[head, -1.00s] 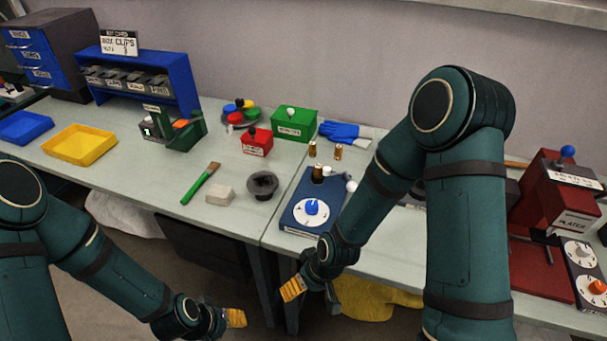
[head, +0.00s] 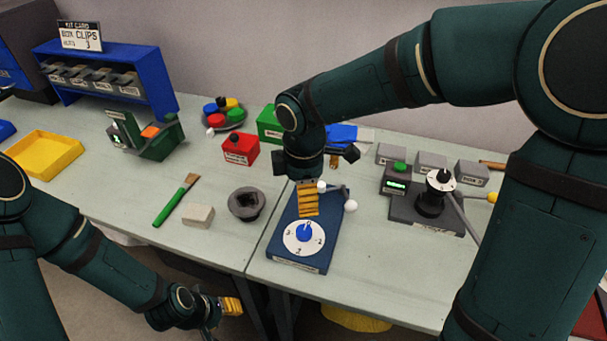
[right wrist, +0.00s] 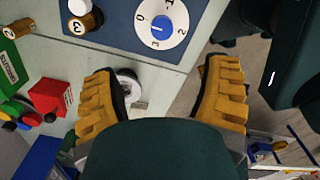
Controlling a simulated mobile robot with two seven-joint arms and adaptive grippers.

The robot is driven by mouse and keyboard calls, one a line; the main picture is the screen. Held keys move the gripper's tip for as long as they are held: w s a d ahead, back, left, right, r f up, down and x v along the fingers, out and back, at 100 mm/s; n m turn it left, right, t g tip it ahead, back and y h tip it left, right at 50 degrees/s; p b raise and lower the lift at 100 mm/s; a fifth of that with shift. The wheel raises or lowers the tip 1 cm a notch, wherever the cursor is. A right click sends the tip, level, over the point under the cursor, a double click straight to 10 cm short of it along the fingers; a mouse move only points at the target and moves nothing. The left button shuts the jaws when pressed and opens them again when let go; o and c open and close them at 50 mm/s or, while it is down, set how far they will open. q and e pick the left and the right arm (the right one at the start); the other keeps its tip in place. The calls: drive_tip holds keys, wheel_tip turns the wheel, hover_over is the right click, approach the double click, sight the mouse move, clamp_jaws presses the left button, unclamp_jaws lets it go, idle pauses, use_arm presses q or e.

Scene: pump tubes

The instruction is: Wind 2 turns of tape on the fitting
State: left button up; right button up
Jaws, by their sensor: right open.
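A blue station (head: 283,245) with a white numbered dial and blue knob (head: 303,232) sits at the table's front seam. It also shows at the top of the right wrist view (right wrist: 118,22). My right gripper (head: 308,198) is above its back part, fingers down, open and empty. The brown fitting there is hidden by that gripper in the head view. A small brown cylinder with a pale top (right wrist: 85,19) shows by the station's edge in the right wrist view; I cannot tell whether it stands on it. My left gripper (head: 232,306) hangs below the table's front edge, apart from everything.
A grey cup (head: 246,204), a pale block (head: 198,215) and a green brush (head: 175,200) lie left of the station. A red box (head: 239,149) and green box (head: 269,124) stand behind. A grey device with a lever (head: 430,207) stands to the right.

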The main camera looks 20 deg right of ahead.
sight(303, 231)
drive_tip(key=f+b, duration=0.1)
drive_tip(key=f, duration=0.6)
drive_tip(key=f+b, duration=0.2)
drive_tip(key=f, duration=0.4)
drive_tip(key=shift+s+f, duration=0.2)
drive_tip(key=shift+f, duration=0.2)
clamp_jaws()
drive_tip(key=shift+m+b, duration=0.3)
drive_tip(key=shift+m, duration=1.4)
drive_tip(key=shift+a+m, duration=0.1)
drive_tip(key=shift+m, duration=1.7)
